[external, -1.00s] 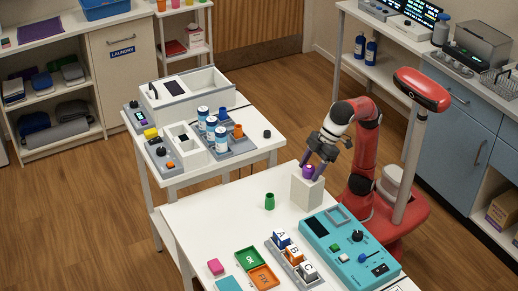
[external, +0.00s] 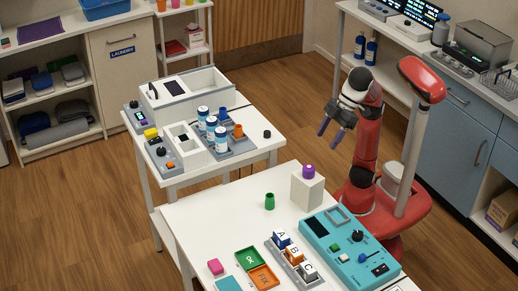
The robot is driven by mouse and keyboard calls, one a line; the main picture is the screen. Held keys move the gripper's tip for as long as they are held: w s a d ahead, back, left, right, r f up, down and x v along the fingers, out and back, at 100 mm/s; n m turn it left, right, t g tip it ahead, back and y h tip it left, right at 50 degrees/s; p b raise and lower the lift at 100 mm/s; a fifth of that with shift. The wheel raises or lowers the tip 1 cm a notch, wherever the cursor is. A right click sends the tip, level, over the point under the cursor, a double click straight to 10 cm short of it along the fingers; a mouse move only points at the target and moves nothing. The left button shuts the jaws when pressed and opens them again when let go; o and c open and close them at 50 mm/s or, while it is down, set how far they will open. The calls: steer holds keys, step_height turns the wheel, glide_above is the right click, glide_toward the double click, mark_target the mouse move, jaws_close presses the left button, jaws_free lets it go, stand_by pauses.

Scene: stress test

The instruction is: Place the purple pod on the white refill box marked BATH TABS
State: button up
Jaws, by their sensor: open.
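The purple pod (external: 308,171) rests upright on top of a white box (external: 306,191) at the far right corner of the near table. No lettering on the box is readable from this view. My gripper (external: 329,135) is open and empty, raised above and behind the box, clear of the pod. Its two fingers point down and to the left.
A green cup (external: 270,201) stands left of the box. A teal control panel (external: 348,248) lies in front of it, with a rack of lettered blocks (external: 291,258) beside it.

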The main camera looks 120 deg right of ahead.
steer(key=s+d+f, duration=0.4)
steer(key=d+f, duration=0.1)
steer(key=f, duration=0.6)
steer(key=s+d+f, duration=0.4)
steer(key=d+f, duration=0.2)
steer(key=f, duration=0.6)
steer(key=s+d+f, duration=0.4)
steer(key=d+f, duration=0.1)
steer(key=f, duration=0.6)
steer(key=shift+s+d+f, duration=0.3)
steer(key=shift+d, duration=0.05)
